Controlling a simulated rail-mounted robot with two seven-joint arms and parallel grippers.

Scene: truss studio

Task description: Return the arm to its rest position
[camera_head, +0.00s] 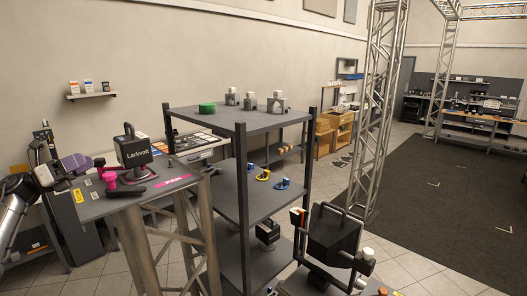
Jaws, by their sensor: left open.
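My left arm (18,205) comes in from the left edge, with silver and dark links. Its gripper (92,165) is small in the view and open, with a purple part behind it. It is above the left end of a grey-topped truss stand (125,197), left of the black Larkvolt box (134,152). A pink item (110,180) stands just below and right of the gripper; I cannot tell whether they touch. Nothing shows held between the fingers. My right gripper is not in view.
A dark clamp-like tool (148,189) lies on the stand. A black shelf rack (240,122) stands right of it, holding a green ring (207,108) and grey fixtures (277,102). A black lamp head (333,236) stands lower right.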

